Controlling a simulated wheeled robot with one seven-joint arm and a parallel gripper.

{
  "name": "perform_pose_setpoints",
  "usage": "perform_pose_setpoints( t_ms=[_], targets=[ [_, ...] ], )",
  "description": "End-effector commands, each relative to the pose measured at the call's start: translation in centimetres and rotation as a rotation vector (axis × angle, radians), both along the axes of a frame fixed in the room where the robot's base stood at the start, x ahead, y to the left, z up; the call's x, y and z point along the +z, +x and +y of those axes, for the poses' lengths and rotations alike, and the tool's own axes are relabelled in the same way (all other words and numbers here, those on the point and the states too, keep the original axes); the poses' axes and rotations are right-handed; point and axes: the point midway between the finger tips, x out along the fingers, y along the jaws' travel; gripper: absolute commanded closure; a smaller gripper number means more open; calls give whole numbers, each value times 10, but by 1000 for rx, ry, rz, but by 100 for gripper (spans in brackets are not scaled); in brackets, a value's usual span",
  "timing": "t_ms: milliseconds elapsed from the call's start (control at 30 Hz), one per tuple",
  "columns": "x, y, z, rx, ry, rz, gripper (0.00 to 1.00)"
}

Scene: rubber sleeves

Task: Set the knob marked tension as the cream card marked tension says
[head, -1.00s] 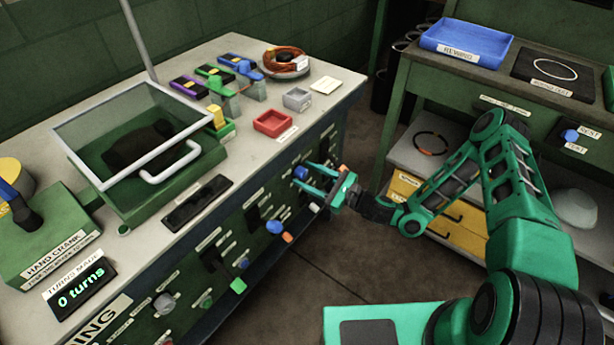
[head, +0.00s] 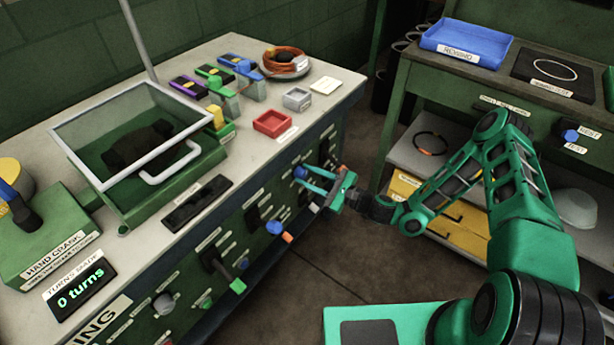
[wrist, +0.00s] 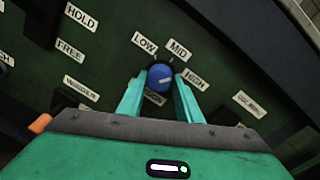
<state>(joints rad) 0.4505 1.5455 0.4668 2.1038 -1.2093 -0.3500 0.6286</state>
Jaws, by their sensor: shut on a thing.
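A blue knob (wrist: 159,77) sits on the dark green panel between my fingertips, with labels LOW (wrist: 144,43), MID (wrist: 178,50) and HIGH (wrist: 194,80) around its upper side. A pale line on the knob is visible, but I cannot tell which label it points at. My gripper (wrist: 159,88) is shut on this knob; in the head view my gripper (head: 311,182) reaches the bench front there, with the knob (head: 300,172) at its tips. A cream card (head: 324,86) lies on the bench top; its writing is too small to read. The knob's own name label cannot be read.
Other knobs and levers stick out of the bench front, including a blue one (head: 274,227) and a green-tipped lever (head: 238,285). HOLD (wrist: 81,16) and FREE (wrist: 70,50) labels are left of the knob. A red tray (head: 272,122) sits on the bench top.

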Motion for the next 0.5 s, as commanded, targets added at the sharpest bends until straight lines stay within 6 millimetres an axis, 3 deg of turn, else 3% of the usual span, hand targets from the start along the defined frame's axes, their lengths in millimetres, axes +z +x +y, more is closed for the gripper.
perform_pose_setpoints(
  t_ms=[500],
  targets=[
    [2, 3, -4, -8, -270, -346, 90]
  ],
)
